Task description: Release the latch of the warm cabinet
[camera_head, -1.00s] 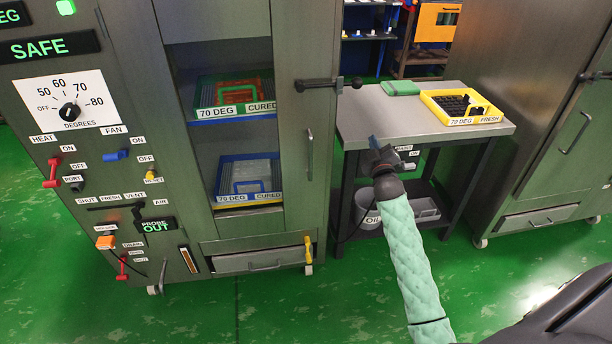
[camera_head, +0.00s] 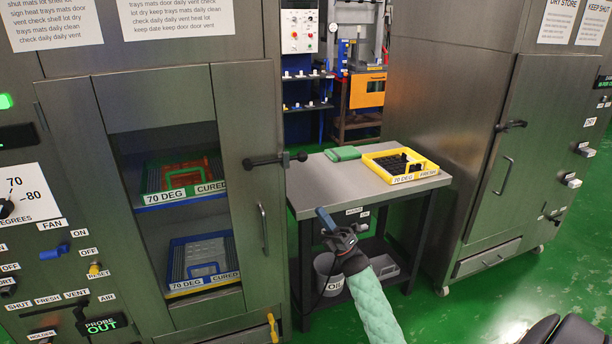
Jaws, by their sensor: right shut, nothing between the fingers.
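The warm cabinet (camera_head: 240,110) stands at the left, with a dial panel and a glazed door. The door looks shut. Its latch (camera_head: 270,160) is a dark horizontal bar with a round knob at its right end, at the door's right edge. A vertical door handle (camera_head: 263,228) sits below it. My right gripper (camera_head: 323,215) is shut and empty, below and right of the latch and apart from it in the picture, in front of the bench's left front corner. My left gripper is not in view.
A steel bench (camera_head: 315,180) right of the cabinet carries a yellow tray (camera_head: 402,178) and a green folded cloth (camera_head: 342,153). Through the glass show a green tray (camera_head: 150,182) and a blue tray (camera_head: 174,270). A second cabinet (camera_head: 440,110) stands at the right. Green floor lies in front.

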